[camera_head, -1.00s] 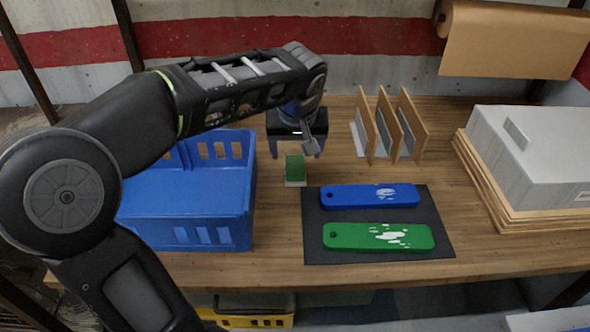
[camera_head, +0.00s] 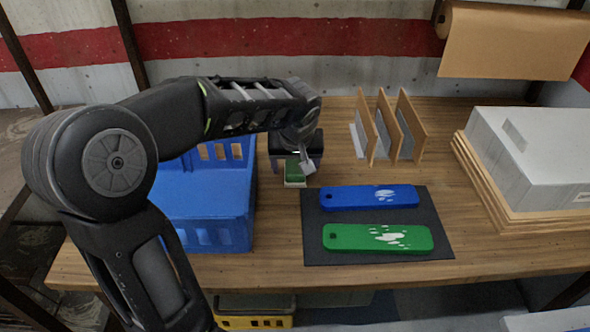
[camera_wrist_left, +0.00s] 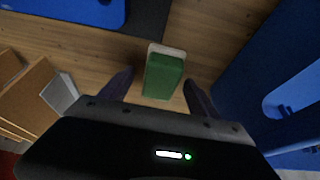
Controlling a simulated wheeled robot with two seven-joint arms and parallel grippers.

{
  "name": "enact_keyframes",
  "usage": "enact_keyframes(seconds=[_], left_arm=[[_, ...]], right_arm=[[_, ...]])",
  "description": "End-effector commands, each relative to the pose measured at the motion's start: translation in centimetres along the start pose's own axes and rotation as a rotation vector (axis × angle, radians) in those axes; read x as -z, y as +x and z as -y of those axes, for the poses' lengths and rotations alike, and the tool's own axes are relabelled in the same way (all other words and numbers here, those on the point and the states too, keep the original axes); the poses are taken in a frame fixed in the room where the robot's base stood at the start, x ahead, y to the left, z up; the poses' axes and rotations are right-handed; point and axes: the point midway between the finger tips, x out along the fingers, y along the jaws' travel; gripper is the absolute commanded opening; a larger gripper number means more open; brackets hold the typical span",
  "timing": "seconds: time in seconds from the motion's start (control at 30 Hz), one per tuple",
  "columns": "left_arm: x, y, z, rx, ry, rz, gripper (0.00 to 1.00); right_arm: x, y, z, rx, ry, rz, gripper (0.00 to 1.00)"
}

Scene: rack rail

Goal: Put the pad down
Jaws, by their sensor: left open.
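The pad (camera_head: 294,172) is a small green block with a pale base layer. It rests on the wooden table between the blue crate and the dark mat. My left gripper (camera_head: 297,166) is over the far part of the pad. In the left wrist view the pad (camera_wrist_left: 163,76) lies between the two spread fingers (camera_wrist_left: 157,88), with a gap on each side. The left gripper is open and holds nothing. My right gripper does not show.
The blue crate (camera_head: 212,232) stands close on the left. A dark mat (camera_head: 440,222) to the right carries a blue board (camera_head: 350,196) and a green board (camera_head: 350,238), both with white smears. A divider rack (camera_head: 409,120) stands behind, and a grey box (camera_head: 530,150) at far right.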

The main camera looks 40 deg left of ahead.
Motion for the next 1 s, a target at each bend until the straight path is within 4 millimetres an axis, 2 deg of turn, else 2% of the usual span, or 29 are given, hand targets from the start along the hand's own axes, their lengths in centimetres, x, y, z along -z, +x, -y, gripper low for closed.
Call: enact_keyframes(seconds=[0.57, 1.0], left_arm=[[0.01, 0.06, 0.01, 0.000, 0.000, -0.001, 0.71], [0.01, 0.06, 0.00, 0.000, 0.000, -0.001, 0.37]], right_arm=[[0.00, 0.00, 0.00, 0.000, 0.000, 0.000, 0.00], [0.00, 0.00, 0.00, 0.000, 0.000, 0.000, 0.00]])
